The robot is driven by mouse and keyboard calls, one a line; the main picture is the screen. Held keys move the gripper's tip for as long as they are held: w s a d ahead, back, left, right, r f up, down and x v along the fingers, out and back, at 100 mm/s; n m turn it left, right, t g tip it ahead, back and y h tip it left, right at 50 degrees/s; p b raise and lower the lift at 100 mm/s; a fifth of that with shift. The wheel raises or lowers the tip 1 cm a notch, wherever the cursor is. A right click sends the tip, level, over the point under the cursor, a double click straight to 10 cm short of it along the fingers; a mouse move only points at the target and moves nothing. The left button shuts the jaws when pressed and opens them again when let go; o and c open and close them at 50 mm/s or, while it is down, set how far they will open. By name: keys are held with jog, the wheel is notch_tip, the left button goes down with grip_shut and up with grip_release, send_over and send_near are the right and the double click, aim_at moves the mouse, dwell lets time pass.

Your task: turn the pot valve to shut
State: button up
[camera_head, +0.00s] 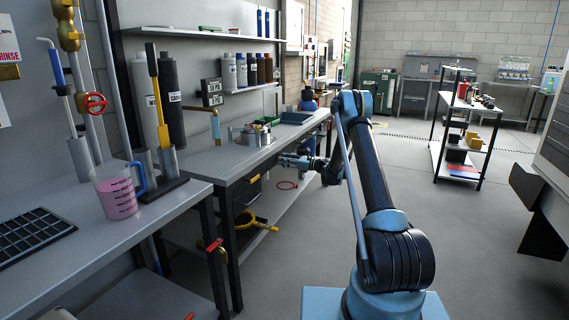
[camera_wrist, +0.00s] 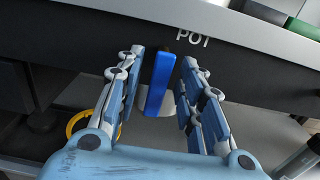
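The pot valve shows in the wrist view as a blue lever handle (camera_wrist: 159,84) below the white POT label (camera_wrist: 193,39) on the dark bench edge. The handle points down and leans slightly. My gripper (camera_wrist: 162,62) is open, with one finger on each side of the handle. Narrow gaps seem to show between the handle and both fingers. In the head view my gripper (camera_head: 291,161) is at the front edge of the far bench (camera_head: 232,160), below its top. The valve handle cannot be made out there.
A yellow hose (camera_head: 262,226) lies on the shelf under the bench; a yellow ring (camera_wrist: 80,124) shows at lower left in the wrist view. A beaker of pink liquid (camera_head: 117,196) stands on the near bench. The floor (camera_head: 460,245) to the right is mostly clear.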

jog(key=shift+w+a, duration=0.1)
jog(key=shift+a, duration=0.1)
grip_shut()
